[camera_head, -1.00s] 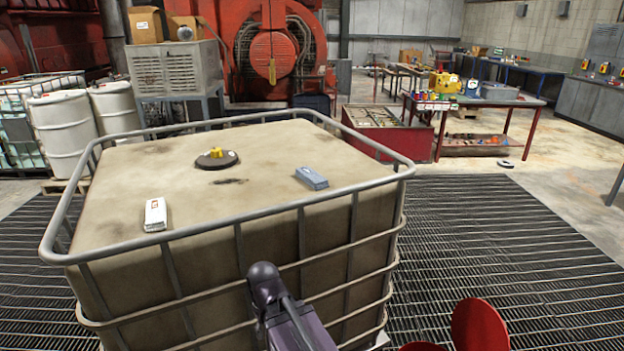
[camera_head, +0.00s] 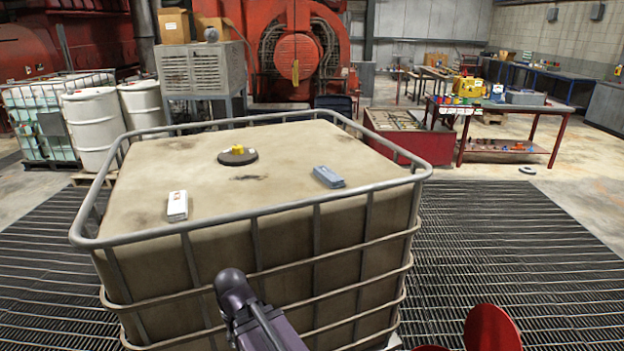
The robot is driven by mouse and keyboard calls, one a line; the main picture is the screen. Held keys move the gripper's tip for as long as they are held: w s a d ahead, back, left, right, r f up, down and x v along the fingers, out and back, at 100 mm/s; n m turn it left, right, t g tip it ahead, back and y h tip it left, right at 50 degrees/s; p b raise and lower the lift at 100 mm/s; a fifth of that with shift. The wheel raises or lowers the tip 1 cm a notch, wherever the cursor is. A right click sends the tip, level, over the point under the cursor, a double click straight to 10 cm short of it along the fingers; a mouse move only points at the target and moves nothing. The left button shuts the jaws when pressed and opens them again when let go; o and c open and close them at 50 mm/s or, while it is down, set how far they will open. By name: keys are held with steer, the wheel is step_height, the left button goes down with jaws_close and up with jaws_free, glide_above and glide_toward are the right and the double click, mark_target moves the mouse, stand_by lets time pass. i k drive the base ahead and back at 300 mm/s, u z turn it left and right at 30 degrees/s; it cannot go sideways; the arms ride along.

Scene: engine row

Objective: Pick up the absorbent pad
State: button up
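No object is plainly recognisable as an absorbent pad. Two small flat-sided items lie on top of the caged tank (camera_head: 285,190): a white one (camera_head: 177,206) with a small dark mark, near the front left, and a blue-grey one (camera_head: 328,177) near the right side. I cannot tell from their looks whether either is the pad. A dark purple part of my arm rises at the bottom centre, in front of the tank and apart from both items. My gripper's fingers do not show.
A metal rail (camera_head: 252,212) runs around the tank's top edge. A dark round cap with a yellow fitting (camera_head: 238,155) sits mid-top. White drums (camera_head: 94,130) stand at left. A red-framed table (camera_head: 505,105) stands back right. Grated floor (camera_head: 490,240) right of the tank is clear.

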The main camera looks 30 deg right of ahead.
mark_target(330, 177)
steer(key=u, duration=0.65)
steer(key=k, duration=1.35)
steer(key=z, duration=1.15)
steer(key=i, duration=0.8)
